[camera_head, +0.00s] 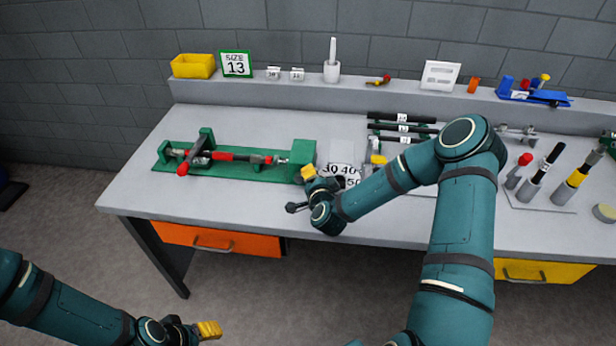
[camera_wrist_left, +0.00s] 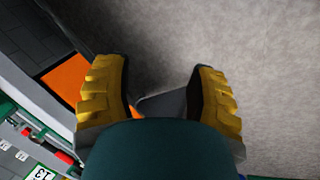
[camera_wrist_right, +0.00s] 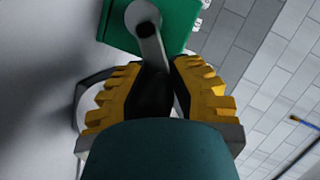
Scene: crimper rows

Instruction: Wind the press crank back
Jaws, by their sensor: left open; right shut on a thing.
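The green press (camera_head: 230,168) lies along the left part of the bench, with red and black handled parts on it and a green block (camera_head: 303,153) at its right end. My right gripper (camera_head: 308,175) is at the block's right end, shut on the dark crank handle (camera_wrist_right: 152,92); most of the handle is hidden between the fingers. My left gripper (camera_head: 208,330) is open and empty over the floor; its spread fingers show in the left wrist view (camera_wrist_left: 160,80).
A white plate with numbers (camera_head: 343,172) lies just right of the press. Several black-handled tools (camera_head: 402,128) lie behind my right forearm. A tool stand (camera_head: 540,195) is at the right. The bench's front left (camera_head: 190,200) is clear.

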